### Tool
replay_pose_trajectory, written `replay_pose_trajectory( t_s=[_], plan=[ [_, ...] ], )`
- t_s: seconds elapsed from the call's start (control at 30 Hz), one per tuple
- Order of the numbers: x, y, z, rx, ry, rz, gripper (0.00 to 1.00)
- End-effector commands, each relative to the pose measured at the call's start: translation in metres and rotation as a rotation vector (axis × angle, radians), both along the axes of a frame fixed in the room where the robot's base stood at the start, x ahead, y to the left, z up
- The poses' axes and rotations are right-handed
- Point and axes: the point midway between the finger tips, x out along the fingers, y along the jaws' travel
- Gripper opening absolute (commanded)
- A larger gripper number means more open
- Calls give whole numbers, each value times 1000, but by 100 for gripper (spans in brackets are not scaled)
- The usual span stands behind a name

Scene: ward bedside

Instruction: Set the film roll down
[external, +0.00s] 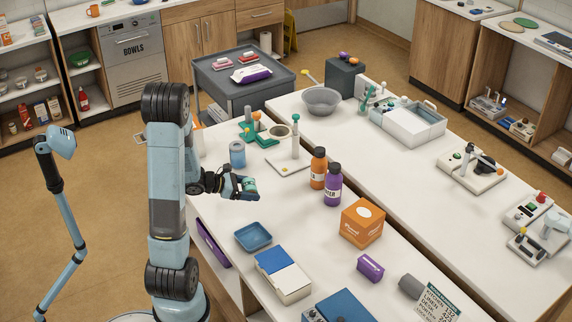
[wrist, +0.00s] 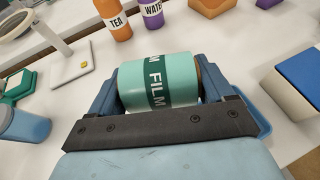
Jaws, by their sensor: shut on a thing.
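The film roll (wrist: 157,82) is a teal cylinder with a dark band lettered FILM, seen in the wrist view. My gripper (wrist: 160,76) is shut on it, with one blue finger at each end of the roll. In the external view my gripper (external: 246,188) is over the near-left part of the white table (external: 214,218), and the roll shows only as a small teal patch (external: 251,183). The roll appears to be above the table; the exact gap cannot be told.
A blue tray (external: 253,236) lies just in front. A blue can (external: 237,154) stands behind my gripper. An orange TEA bottle (external: 318,168) and purple WATER bottle (external: 333,184) stand to the right. An orange box (external: 362,222) is beyond the tray. Bare tabletop lies between them.

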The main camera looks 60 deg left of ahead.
Motion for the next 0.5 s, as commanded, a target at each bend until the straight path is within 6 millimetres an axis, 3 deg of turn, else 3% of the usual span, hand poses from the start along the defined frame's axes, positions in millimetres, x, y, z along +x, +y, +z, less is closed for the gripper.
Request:
replay_pose_trajectory(
  t_s=[0.13, 0.3, 0.5],
  plan=[
    [6, -48, 1, 1, -5, -242, 47],
    [0, -99, 1, 0, -5, -521, 47],
    [-14, -134, 1, -1, 1, -755, 47]
  ],
)
